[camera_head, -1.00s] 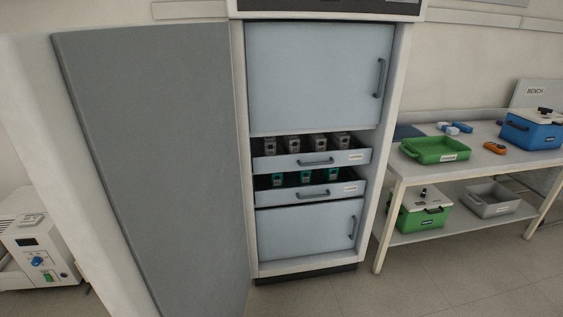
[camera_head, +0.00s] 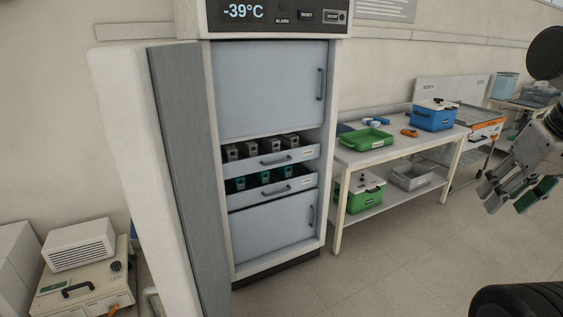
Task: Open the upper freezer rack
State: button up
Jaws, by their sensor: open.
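The freezer cabinet (camera_head: 330,120) has its tall outer door (camera_head: 125,170) swung open to the left. Inside, the upper rack (camera_head: 293,157) is a pale drawer with a dark bar handle and grey items standing in it. The lower rack (camera_head: 297,184) sits just below, with teal-topped items. A blue-grey inner door (camera_head: 270,90) is shut above the racks and another (camera_head: 265,228) is shut below them. My gripper (camera_head: 507,200) is at the right edge, open and empty, pointing down over the floor, far from the racks.
A bench (camera_head: 385,152) right of the cabinet carries a green tray (camera_head: 365,140) and a blue box (camera_head: 434,118). Its lower shelf holds a green box (camera_head: 358,194) and a grey bin (camera_head: 411,177). Beige equipment (camera_head: 80,280) stands at lower left. The floor before the cabinet is clear.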

aim_at(265, 160)
jog(key=u, duration=0.5)
jog(key=i+j+z, duration=0.1)
jog(key=i, duration=0.75)
